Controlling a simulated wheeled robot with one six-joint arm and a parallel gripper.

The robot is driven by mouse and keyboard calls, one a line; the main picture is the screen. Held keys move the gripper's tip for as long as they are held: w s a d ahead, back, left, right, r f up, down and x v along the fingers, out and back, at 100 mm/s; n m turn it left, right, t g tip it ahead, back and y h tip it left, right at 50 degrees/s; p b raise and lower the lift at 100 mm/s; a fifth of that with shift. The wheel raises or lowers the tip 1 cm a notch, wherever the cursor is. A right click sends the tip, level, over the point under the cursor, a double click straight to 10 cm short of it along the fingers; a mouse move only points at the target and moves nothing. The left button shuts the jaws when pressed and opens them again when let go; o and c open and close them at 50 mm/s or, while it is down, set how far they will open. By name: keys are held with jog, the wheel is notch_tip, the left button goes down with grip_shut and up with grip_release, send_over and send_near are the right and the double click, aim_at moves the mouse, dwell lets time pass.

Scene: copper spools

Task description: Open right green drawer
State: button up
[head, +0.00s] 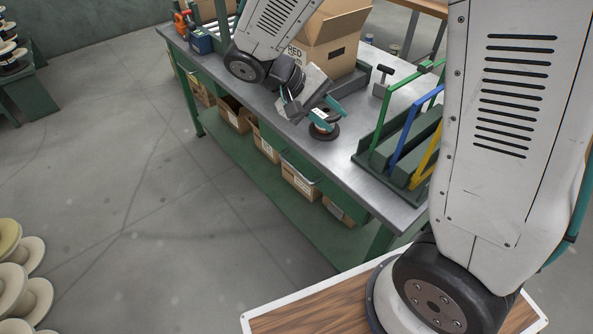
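The right green drawer (290,158) is under the front edge of the grey-topped workbench, with a pale bar handle along its front. It looks shut. A second green drawer (198,68) is further left under the same bench top. My gripper (328,112) has teal fingers and is over the bench top, above and behind the right drawer. A dark-flanged copper spool (324,133) is right at the fingertips, near the bench's front edge. I cannot tell whether the fingers grip the spool or are only beside it.
An open cardboard box (335,30) stands behind my gripper. A rack with green, blue and yellow frames (400,150) stands at the bench's right end. Cardboard boxes (300,180) sit on the green lower shelf (235,150). The floor in front is clear; pale spools (20,275) are at far left.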

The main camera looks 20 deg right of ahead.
jog(key=w+a+f+n+t+h, duration=0.1)
jog(key=w+a+f+h, duration=0.15)
jog(key=f, duration=0.35)
jog(key=w+a+f+n+t+h, duration=0.1)
jog(key=w+a+f+h, duration=0.1)
jog(key=w+f, duration=0.3)
jog(key=n+t+h, duration=0.2)
jog(key=t, duration=0.4)
send_near(295, 171)
jog(key=x, duration=0.3)
jog(key=shift+y, duration=0.25)
jog(key=x, duration=0.7)
jog(key=shift+w+d, duration=0.15)
jog(key=shift+d, duration=0.15)
grip_shut()
